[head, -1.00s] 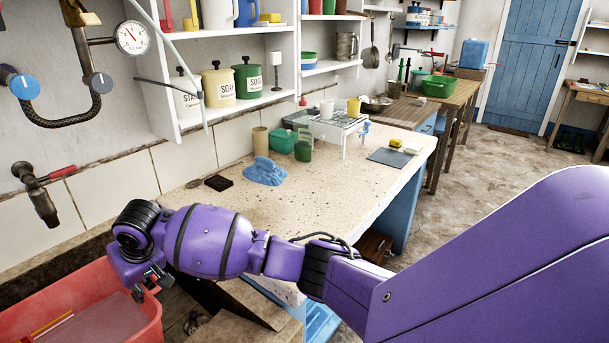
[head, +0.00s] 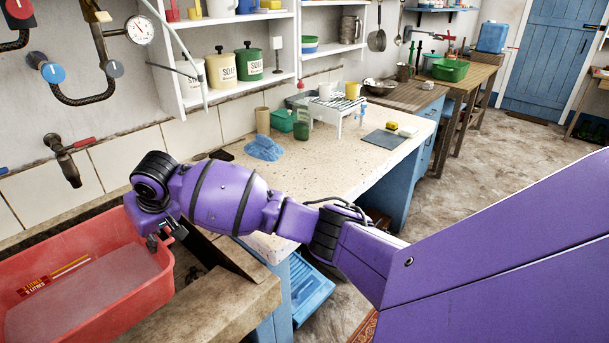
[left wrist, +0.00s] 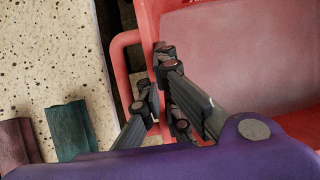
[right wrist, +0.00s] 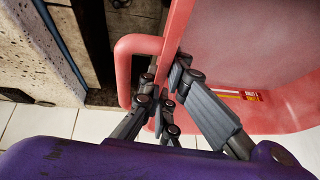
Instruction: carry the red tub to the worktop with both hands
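The red tub (head: 95,270) is at the lower left in the head view, inside or over the stone trough; I cannot tell whether its base is clear. Cloudy water seems to fill its bottom. My right gripper (right wrist: 163,85) is shut on the tub's rim beside the handle loop, one finger inside the wall and one outside. My left gripper (left wrist: 154,76) is shut on the rim beside the other handle in the left wrist view; the head view does not show it. The speckled worktop (head: 330,165) is in the middle, to the right of the tub.
A blue cloth (head: 264,148), a green container (head: 282,121), a white rack (head: 340,108) and a grey mat (head: 385,140) with a yellow sponge stand on the worktop. Its near front part is clear. A tap (head: 66,165) juts out above the tub. The trough's stone rim (head: 220,305) lies in front.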

